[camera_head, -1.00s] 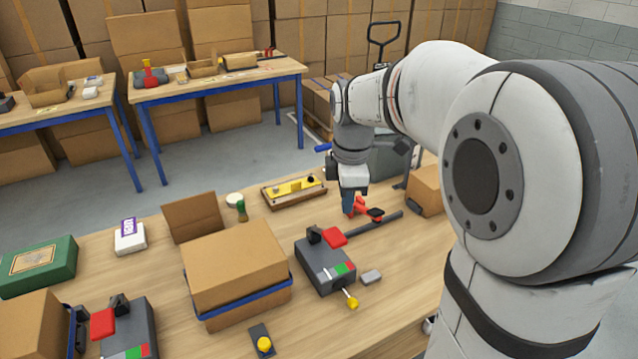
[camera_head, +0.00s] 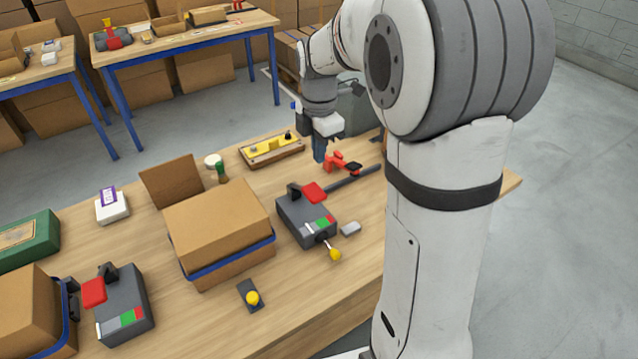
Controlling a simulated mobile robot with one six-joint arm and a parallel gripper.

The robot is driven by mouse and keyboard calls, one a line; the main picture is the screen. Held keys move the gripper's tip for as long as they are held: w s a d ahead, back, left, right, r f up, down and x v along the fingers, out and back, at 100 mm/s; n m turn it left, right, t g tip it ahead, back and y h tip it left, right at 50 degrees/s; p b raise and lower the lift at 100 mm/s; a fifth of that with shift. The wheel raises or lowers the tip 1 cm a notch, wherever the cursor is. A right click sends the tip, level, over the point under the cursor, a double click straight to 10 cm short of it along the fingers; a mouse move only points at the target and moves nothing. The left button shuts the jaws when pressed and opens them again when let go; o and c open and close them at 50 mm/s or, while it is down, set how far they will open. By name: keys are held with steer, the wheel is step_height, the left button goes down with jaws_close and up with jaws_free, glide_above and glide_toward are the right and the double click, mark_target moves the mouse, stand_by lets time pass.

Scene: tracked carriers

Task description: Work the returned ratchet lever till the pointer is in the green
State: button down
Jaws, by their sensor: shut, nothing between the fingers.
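A dark grey ratchet unit (camera_head: 300,224) stands on the near table, right of the open carton. Its top has a red paddle (camera_head: 314,192) and a white, green and red scale (camera_head: 321,225). A short lever with a yellow knob (camera_head: 335,254) sticks out at its front. The pointer is too small to make out. A similar unit (camera_head: 128,300) stands at the front left. My gripper (camera_head: 319,158) points down, shut and empty, beyond the central unit. It is close beside a red handle piece (camera_head: 341,162) near a dark bar; contact cannot be told.
A small grey block (camera_head: 350,229) lies by the yellow knob. A yellow button box (camera_head: 252,297) is in front. A wooden tray with a yellow piece (camera_head: 272,151) lies behind.

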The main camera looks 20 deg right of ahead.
mark_target(318, 194)
step_height(318, 194, down, 10)
steer(key=shift+f+p, duration=0.25)
steer(key=shift+p, duration=0.4)
steer(key=shift+s+a+f+b, duration=0.1)
steer(key=shift+b, duration=0.2)
